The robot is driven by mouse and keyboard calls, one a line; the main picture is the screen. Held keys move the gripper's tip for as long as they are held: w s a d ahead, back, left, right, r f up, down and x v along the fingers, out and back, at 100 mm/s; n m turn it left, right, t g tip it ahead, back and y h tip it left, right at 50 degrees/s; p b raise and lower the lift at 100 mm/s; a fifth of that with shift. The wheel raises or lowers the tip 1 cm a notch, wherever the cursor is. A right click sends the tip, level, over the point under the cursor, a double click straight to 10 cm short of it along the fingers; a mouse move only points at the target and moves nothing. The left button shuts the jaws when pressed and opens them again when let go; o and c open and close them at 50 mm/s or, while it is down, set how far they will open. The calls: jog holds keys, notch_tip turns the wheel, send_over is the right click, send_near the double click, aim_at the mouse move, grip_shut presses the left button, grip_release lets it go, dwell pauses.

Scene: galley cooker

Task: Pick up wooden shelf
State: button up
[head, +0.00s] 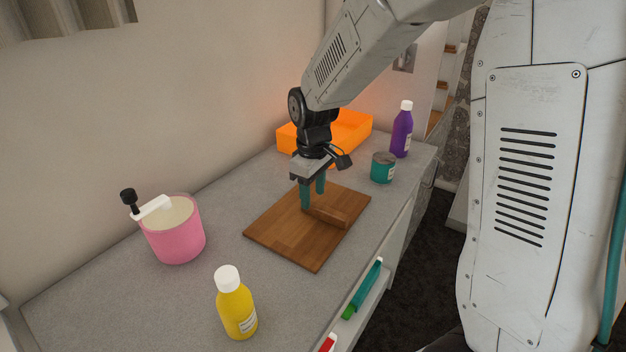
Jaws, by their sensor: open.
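A flat brown wooden board (283,237) lies on the grey counter, with a raised wooden bar (331,217) on its right part. This looks like the wooden shelf; I cannot tell whether the bar is joined to the board. My gripper (312,196) points down over the board's back middle, its two teal fingers apart. The fingers are at the left end of the bar. I cannot tell whether they touch the bar or the board, and nothing shows clearly held between them.
A pink pot (177,240) with a white item across its rim and a yellow bottle (236,305) stand left and in front. An orange tray (352,128), a teal can (383,168) and a purple bottle (402,133) stand behind. The counter's right edge drops to a lower ledge holding a green-teal item (364,288).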

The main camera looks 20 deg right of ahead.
aim_at(314, 203)
jog(key=shift+f, duration=2)
jog(key=shift+c, duration=0.4)
grip_shut()
jog(key=shift+s+d, duration=0.1)
